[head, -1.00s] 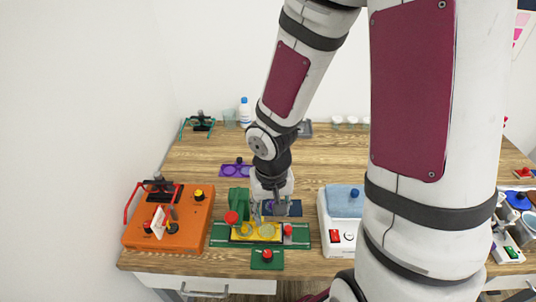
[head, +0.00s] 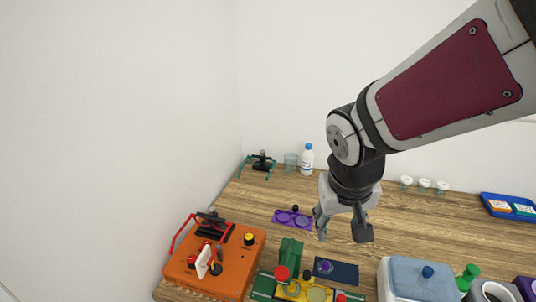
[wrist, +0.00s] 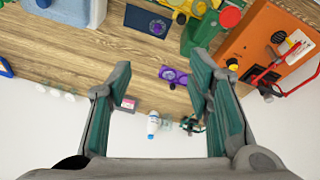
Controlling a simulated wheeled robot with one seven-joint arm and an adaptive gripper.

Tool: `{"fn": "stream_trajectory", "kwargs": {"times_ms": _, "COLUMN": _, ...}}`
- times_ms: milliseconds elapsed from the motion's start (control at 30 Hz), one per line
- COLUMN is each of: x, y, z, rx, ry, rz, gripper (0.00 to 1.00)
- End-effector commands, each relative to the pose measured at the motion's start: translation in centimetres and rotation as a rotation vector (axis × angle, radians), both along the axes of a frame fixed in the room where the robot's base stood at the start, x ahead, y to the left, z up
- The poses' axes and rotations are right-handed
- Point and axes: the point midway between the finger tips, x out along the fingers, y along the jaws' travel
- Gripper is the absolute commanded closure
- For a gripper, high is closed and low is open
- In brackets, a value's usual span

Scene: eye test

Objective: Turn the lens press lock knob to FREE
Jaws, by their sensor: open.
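The green and yellow device, which I take to be the lens press, is cut off at the bottom edge of the head view. It has a green block (head: 291,250), a large red knob (head: 282,273) and a yellow bed (head: 291,291) with round lenses. A smaller red knob (head: 341,298) shows at its right end. No FREE marking is readable, and which knob is the lock is unclear. The red knob (wrist: 230,17) and green block (wrist: 198,36) also show in the wrist view. My gripper (head: 342,234) is open and empty, above and behind the device.
An orange box (head: 241,264) with a red handle and yellow knob (head: 249,239) stands left. A purple lens tray (head: 284,217), dark blue mat (head: 345,273), white bottle (head: 306,160) and green-legged stand (head: 261,162) lie around. A blue-topped white unit (head: 415,278) stands right.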

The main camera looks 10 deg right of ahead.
Motion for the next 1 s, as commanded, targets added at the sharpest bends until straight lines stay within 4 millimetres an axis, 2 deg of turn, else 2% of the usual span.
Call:
{"fn": "stream_trajectory", "kwargs": {"times_ms": 300, "x": -0.3, "y": 0.5, "z": 2.3, "rx": 0.003, "ry": -0.044, "rz": 0.033, "gripper": 0.53}}
{"fn": "stream_trajectory", "kwargs": {"times_ms": 800, "x": -0.5, "y": 0.6, "z": 2.8, "rx": 0.005, "ry": -0.054, "rz": 0.04, "gripper": 0.53}}
{"fn": "stream_trajectory", "kwargs": {"times_ms": 1000, "x": -1.2, "y": 1.5, "z": 5.0, "rx": 0.024, "ry": -0.113, "rz": 0.087, "gripper": 0.53}}
